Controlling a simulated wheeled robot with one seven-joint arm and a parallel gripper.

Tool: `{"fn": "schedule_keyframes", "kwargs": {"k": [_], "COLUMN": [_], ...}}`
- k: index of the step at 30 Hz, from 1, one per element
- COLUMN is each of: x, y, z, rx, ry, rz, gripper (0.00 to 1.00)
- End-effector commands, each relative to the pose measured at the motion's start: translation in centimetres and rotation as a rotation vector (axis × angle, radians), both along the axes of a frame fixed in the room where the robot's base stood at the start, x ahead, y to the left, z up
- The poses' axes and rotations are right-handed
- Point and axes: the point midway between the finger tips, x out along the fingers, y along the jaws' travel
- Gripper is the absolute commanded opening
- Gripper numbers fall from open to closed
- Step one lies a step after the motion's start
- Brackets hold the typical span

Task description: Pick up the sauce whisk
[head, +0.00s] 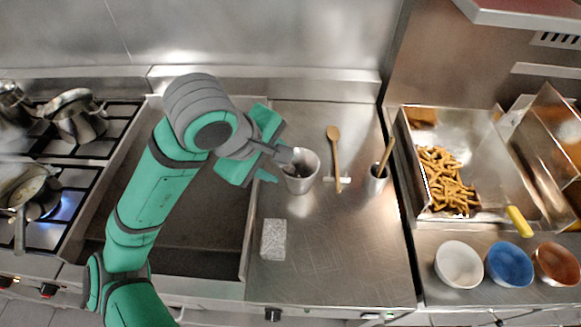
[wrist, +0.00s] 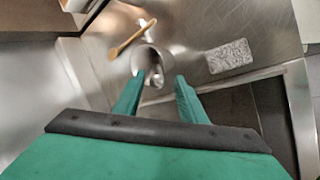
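A light metal cup (head: 301,173) stands on the steel counter just right of my gripper (head: 272,150). Something small and pale, possibly the sauce whisk (wrist: 156,76), shows in the cup's mouth in the wrist view. It is too small and blurred to be sure. In the wrist view, my gripper (wrist: 158,82) has its two green fingers apart, with the cup (wrist: 146,53) beyond and between the tips. Nothing is clearly held. In the head view, a dark grey piece by the fingers overlaps the cup's rim, and I cannot tell what it is.
A wooden spoon (head: 335,158) lies right of the cup. A smaller cup with a wooden-handled tool (head: 376,180) stands farther right. A grey speckled block (head: 273,239) lies in front. A fries bin (head: 415,170) and bowls (head: 459,263) are at right.

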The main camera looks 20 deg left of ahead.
Motion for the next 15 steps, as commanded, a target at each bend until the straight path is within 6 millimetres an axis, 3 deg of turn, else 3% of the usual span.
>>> {"fn": "schedule_keyframes", "kwargs": {"k": [15], "x": [2.8], "y": [-1.3], "z": [-4.3], "rx": [0.0], "ry": [0.001], "rz": [0.001], "gripper": [0.38]}}
